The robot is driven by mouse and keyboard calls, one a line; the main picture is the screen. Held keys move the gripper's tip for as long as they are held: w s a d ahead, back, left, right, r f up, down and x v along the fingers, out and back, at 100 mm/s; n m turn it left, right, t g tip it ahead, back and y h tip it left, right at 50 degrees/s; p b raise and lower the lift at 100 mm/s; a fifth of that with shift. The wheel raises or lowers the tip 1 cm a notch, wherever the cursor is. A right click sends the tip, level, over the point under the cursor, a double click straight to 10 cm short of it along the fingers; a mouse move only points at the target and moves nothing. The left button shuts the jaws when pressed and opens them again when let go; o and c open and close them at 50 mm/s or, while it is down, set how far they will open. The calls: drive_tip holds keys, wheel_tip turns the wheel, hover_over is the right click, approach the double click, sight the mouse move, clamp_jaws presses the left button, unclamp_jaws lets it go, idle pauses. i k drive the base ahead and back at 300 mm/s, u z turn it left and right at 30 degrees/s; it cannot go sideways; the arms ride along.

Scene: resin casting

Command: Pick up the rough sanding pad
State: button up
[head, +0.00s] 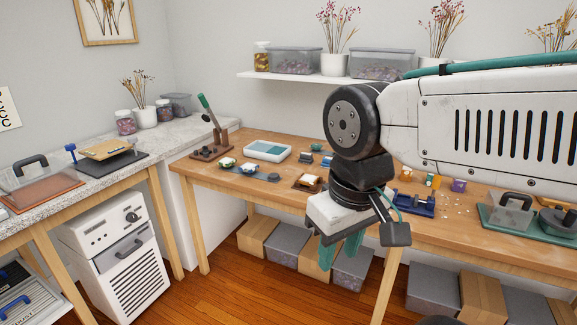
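My gripper (340,254) hangs in front of the wooden workbench, pointing down past its front edge. Its two teal fingers show as separate shapes with nothing held between them, so it looks open and empty. I cannot say for sure which item is the rough sanding pad. Small blue-grey blocks (306,157) lie on the bench just right of a white-rimmed tray (268,150). A brown wooden holder (308,184) with a pale block on it sits near the bench's front edge, left of my arm. My arm hides part of the bench behind it.
The wooden workbench (215,172) also carries a dark mat with small pieces, a tool stand (213,150), a blue fixture (413,205) and a green board with a clear, handled box (511,212). Bins stand underneath. A stone-topped counter (170,140) is at left.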

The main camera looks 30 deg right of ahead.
sight(305, 157)
drive_tip(key=u, duration=0.6)
drive_tip(key=i, duration=1.9)
drive_tip(key=z, duration=0.8)
drive_tip(key=i, duration=0.65)
drive_tip(key=z, duration=1.1)
drive_tip(key=i, duration=0.3)
drive_tip(key=z, duration=0.2)
